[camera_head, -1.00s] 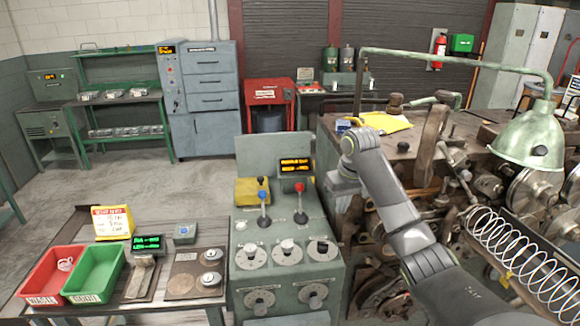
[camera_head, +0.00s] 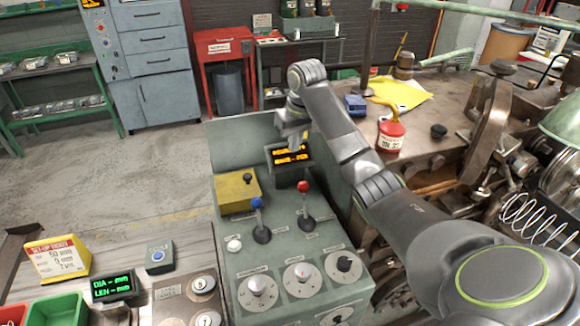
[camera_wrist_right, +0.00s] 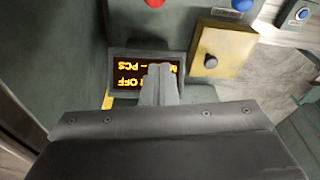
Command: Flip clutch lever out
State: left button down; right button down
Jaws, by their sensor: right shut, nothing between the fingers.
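A grey-green console (camera_head: 232,262) carries two upright levers, one with a red knob (camera_head: 303,187) and one with a blue knob (camera_head: 257,203). I cannot read which is the clutch lever. Both knobs, red (camera_wrist_right: 154,3) and blue (camera_wrist_right: 241,4), show at the top edge of the right wrist view. My right gripper (camera_head: 293,143) is shut and empty, over the orange-lettered display behind the red lever. In the right wrist view its closed fingers (camera_wrist_right: 160,78) cover part of that display (camera_wrist_right: 124,76). My left gripper is not in view.
A yellow box (camera_head: 228,196) with a black button stands left of the display. Knob dials (camera_head: 300,279) sit in front of the levers. A green-lettered readout (camera_head: 112,287) stands at left.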

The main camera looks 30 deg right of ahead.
jog(key=shift+s, duration=0.25)
jog(key=p, duration=0.2)
send_over(305, 199)
jog(key=w, duration=0.4)
jog(key=shift+f, duration=4.45)
jog(key=shift+w+d+f, duration=0.1)
jog(key=shift+w+d, duration=0.05)
jog(key=shift+d, duration=0.1)
jog(key=shift+w, duration=0.1)
